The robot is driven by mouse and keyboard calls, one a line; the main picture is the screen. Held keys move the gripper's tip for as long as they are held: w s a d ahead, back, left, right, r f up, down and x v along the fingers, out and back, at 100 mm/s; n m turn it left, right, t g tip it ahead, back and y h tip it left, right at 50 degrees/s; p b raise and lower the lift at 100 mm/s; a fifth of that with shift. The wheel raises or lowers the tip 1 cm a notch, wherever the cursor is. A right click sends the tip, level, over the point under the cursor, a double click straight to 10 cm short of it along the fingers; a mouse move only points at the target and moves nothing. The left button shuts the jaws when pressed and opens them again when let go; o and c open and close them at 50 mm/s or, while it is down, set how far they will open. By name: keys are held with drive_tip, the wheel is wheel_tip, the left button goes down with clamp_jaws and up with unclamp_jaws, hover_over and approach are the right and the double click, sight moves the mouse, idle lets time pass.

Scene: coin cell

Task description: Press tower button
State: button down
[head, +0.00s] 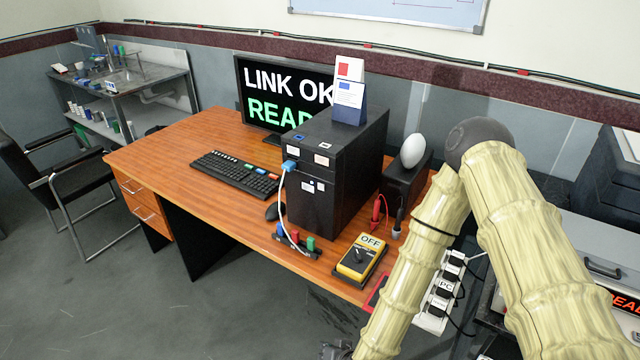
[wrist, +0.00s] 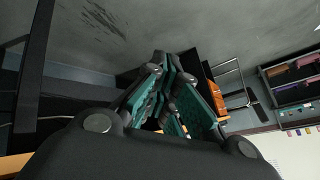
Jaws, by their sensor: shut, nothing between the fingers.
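The black computer tower (head: 335,190) stands upright on the wooden desk. A blue plug (head: 290,166) with a pale cable sits on its front, near pale labels. A small blue patch (head: 298,137) and a small white patch (head: 325,146) show on its top; I cannot tell which part is the button. My gripper fills the wrist view, its teal-padded fingers (wrist: 168,65) shut together and empty. In the head view only a dark piece of my gripper (head: 338,350) shows at the bottom edge, below the desk's front and apart from the tower.
On the desk (head: 170,150) are a monitor (head: 265,95) reading "LINK OK", a keyboard (head: 235,175), a yellow meter (head: 361,258) reading "OFF", and red and black probes. A blue card stand (head: 349,110) tops the tower. A power strip (head: 440,295) lies right. Floor in front is clear.

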sight(321, 187)
drive_tip(key=w+a+r+m+t+p, duration=0.1)
drive_tip(key=w+a+r+m+t, duration=0.1)
drive_tip(key=w+r, duration=1)
drive_tip(key=w+a+r+m+t+h+p, duration=0.1)
drive_tip(key=w+a+r+t, duration=0.4)
drive_tip(key=w+r, duration=0.7)
wheel_tip(321, 187, up, 3)
drive_tip(key=shift+w+r+m+t+p, duration=0.1)
drive_tip(key=shift+w+m+t+p, duration=0.25)
drive_tip(key=shift+m+t+p, duration=0.5)
drive_tip(key=shift+a+t, duration=0.1)
drive_tip(key=shift+t, duration=0.15)
drive_tip(key=shift+w+d+b, duration=0.2)
drive_tip(key=shift+w+d, duration=0.65)
drive_tip(key=shift+w, duration=0.35)
drive_tip(key=shift+w+d+b, duration=0.2)
drive_tip(key=shift+w+d, duration=0.7)
drive_tip(key=shift+w, duration=0.25)
drive_tip(key=shift+w+d+b, duration=0.2)
drive_tip(key=shift+w+d, duration=0.65)
drive_tip(key=shift+w, duration=0.35)
drive_tip(key=shift+w, duration=0.1)
drive_tip(key=shift+w+d, duration=0.2)
